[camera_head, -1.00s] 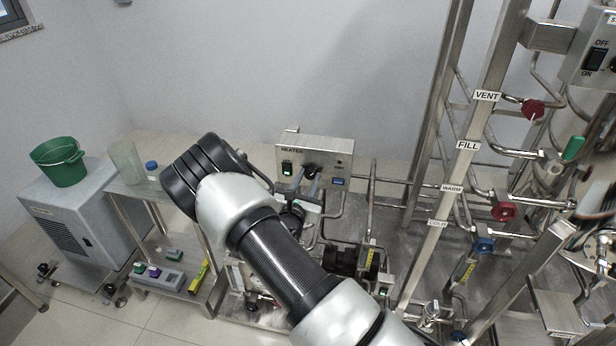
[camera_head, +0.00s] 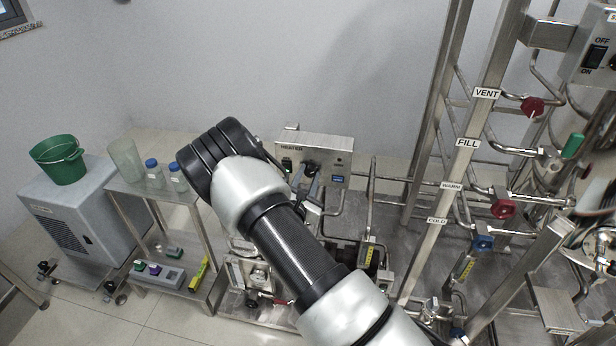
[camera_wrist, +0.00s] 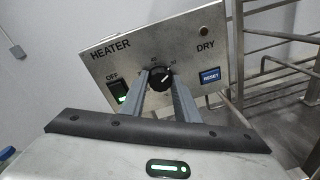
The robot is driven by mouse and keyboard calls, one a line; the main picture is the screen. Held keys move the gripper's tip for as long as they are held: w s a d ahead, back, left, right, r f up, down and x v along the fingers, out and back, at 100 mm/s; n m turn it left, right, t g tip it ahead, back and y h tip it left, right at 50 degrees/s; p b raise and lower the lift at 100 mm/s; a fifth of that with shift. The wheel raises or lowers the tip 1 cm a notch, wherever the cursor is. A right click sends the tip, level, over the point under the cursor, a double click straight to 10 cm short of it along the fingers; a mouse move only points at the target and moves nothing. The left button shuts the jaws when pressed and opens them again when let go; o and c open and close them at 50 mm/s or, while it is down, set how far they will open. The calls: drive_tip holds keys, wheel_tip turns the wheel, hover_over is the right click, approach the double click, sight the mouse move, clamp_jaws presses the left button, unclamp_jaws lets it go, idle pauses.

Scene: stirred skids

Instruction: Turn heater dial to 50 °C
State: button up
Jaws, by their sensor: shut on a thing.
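The heater panel (camera_head: 335,150) is a steel box labelled HEATER. It also shows in the wrist view (camera_wrist: 205,45), where it looks tilted. The black heater dial (camera_wrist: 160,78) is in the middle of its face, with a white pointer line aimed to the upper right. In the head view my gripper (camera_head: 309,174) is at the panel, partly hidden by my arm, and the dial shows dark between the fingers.
A green-lit OFF switch (camera_wrist: 117,91) is left of the dial. A blue RESET button (camera_wrist: 210,76) is to the right, below the DRY lamp (camera_wrist: 204,29). Pipes (camera_head: 385,180) stand right of the panel.

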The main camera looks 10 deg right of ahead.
drive_tip(key=o, duration=1)
drive_tip(key=shift+o, duration=0.2)
drive_tip(key=p+v, duration=0.1)
drive_tip(key=v, duration=1.6)
drive_tip(key=shift+s+a, duration=0.15)
drive_tip(key=shift+s, duration=0.05)
drive_tip(key=shift+f, duration=0.1)
